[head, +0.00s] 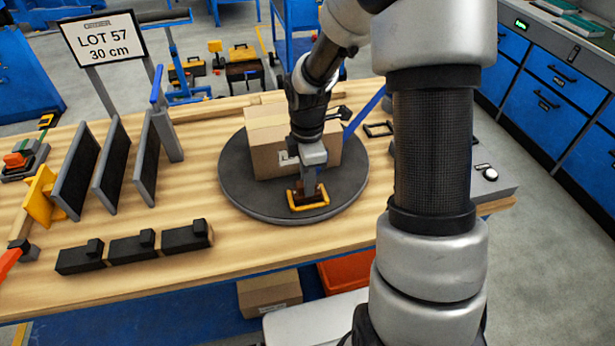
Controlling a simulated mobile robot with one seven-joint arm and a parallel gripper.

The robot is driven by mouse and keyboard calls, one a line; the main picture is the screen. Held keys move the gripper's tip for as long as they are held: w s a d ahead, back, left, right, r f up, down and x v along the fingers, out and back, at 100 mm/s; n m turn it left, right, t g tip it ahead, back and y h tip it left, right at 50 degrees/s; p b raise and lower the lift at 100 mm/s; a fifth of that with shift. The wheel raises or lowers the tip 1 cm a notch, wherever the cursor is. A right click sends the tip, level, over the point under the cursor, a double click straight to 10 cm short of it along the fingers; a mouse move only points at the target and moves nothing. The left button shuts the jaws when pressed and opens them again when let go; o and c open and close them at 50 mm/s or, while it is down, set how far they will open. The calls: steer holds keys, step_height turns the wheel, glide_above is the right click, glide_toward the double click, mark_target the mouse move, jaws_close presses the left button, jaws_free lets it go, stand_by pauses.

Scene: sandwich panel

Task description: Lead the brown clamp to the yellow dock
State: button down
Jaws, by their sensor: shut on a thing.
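My gripper (308,190) points down at the front part of a round dark turntable (240,190). It is shut on a small brown piece, which looks like the brown clamp (298,198). The fingers hide much of the clamp. A low yellow frame, which looks like the yellow dock (312,208), lies on the turntable around the foot of the clamp. The clamp appears within or just over this frame; I cannot tell whether it touches the bottom.
A cardboard box (265,155) stands on the turntable right behind my gripper. Upright dark panels (112,165) and a yellow block (40,195) stand at the left. Black blocks (133,247) line the front edge. Bare wood lies between the panels and turntable.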

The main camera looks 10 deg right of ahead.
steer(key=shift+f, duration=0.65)
steer(key=c, duration=1.5)
jaws_free()
steer(key=shift+r, duration=0.15)
step_height(320, 180, up, 17)
steer(key=shift+r+p, duration=0.1)
steer(key=shift+p, duration=0.65)
